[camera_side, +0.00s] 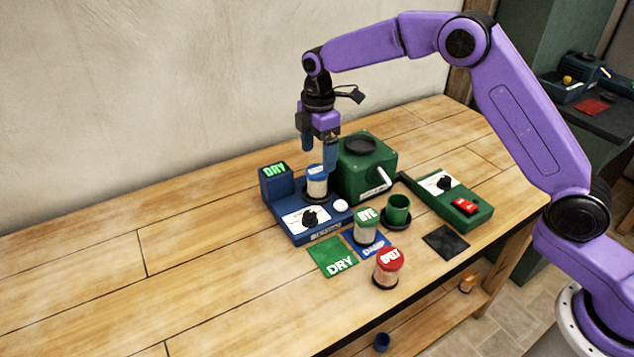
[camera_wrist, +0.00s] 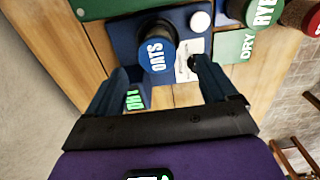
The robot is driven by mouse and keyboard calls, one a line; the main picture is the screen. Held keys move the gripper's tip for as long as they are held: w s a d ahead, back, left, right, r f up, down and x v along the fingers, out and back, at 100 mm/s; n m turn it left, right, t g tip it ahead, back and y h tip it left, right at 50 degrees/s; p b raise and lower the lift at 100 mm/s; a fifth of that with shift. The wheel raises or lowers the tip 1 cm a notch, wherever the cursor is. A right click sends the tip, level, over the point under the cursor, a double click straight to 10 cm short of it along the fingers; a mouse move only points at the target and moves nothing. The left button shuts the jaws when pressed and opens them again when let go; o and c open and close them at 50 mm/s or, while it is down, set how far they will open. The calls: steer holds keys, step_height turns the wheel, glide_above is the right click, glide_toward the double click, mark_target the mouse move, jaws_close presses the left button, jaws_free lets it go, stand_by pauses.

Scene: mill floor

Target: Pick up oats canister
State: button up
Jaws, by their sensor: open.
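The oats canister (camera_side: 317,188) has a blue lid and a clear body with pale contents. It stands upright on the blue meter (camera_side: 322,231), whose small screen reads DRY. In the wrist view the blue lid marked OATS (camera_wrist: 156,54) lies just ahead of the fingertips, roughly centred between them. My gripper (camera_side: 319,158) is open and empty, pointing down close above the canister; its two blue fingers also show in the wrist view (camera_wrist: 160,72). In the side view one finger overlaps the lid's edge; I cannot tell whether they touch.
A green mill (camera_side: 362,167) stands close behind the meter. The rye canister (camera_side: 366,227), spelt canister (camera_side: 388,268) and a green cup (camera_side: 398,209) stand in front. Green DRY (camera_side: 331,257) and blue (camera_side: 374,246) mats lie nearby. A green switch box (camera_side: 453,203) sits right. The left tabletop is clear.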

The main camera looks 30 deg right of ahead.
mark_target(317, 170)
steer(key=shift+w+f, duration=0.2)
steer(key=shift+f, duration=3.9)
steer(key=c, duration=1.4)
steer(key=shift+r, duration=0.2)
